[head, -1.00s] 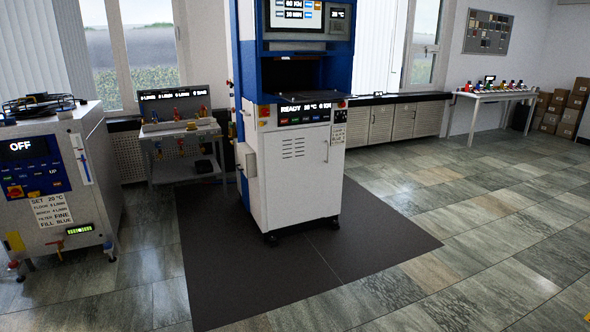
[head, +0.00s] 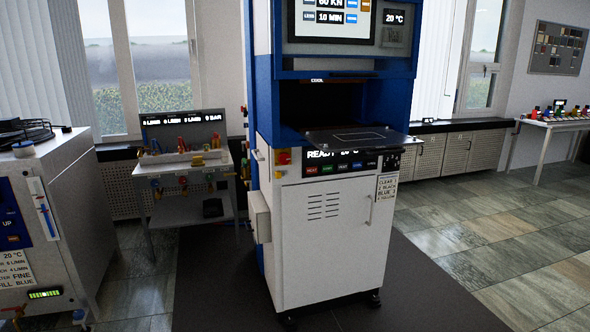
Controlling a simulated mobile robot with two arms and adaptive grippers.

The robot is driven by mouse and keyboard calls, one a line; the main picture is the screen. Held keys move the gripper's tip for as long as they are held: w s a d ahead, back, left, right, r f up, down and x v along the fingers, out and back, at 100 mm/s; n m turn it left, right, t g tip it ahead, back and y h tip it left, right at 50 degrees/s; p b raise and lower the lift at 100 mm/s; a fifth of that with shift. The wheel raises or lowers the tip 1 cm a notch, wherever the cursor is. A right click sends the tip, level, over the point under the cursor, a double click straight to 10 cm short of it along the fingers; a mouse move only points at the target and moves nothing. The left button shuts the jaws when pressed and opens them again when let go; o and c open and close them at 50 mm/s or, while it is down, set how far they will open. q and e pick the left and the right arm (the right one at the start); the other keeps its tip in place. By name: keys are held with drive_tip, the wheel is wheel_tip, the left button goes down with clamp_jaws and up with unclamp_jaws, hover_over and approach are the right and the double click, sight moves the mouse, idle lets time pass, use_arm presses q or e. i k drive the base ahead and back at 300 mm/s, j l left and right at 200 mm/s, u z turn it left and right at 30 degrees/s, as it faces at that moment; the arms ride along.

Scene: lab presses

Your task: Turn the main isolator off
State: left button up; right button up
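The blue and white press (head: 322,240) stands in the middle of the head view. A small red and yellow switch (head: 283,157) sits at the upper left of its white front, left of the READY display (head: 335,154). It looks like an isolator or stop control, but its position is too small to tell. A pale box (head: 260,216) is fixed to the press's left side; its outer face is turned away. Neither of my grippers is in view.
A dark mat (head: 420,290) lies under and around the press. A white cabinet unit (head: 70,180) stands at the left edge. A bench with valves (head: 184,156) stands behind, between them. A flat plate (head: 350,139) juts from the press's opening. Tiled floor at right is clear.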

sight(284, 157)
drive_tip(key=i+l+u, duration=0.1)
drive_tip(key=i+l, duration=0.8)
drive_tip(key=i, duration=0.1)
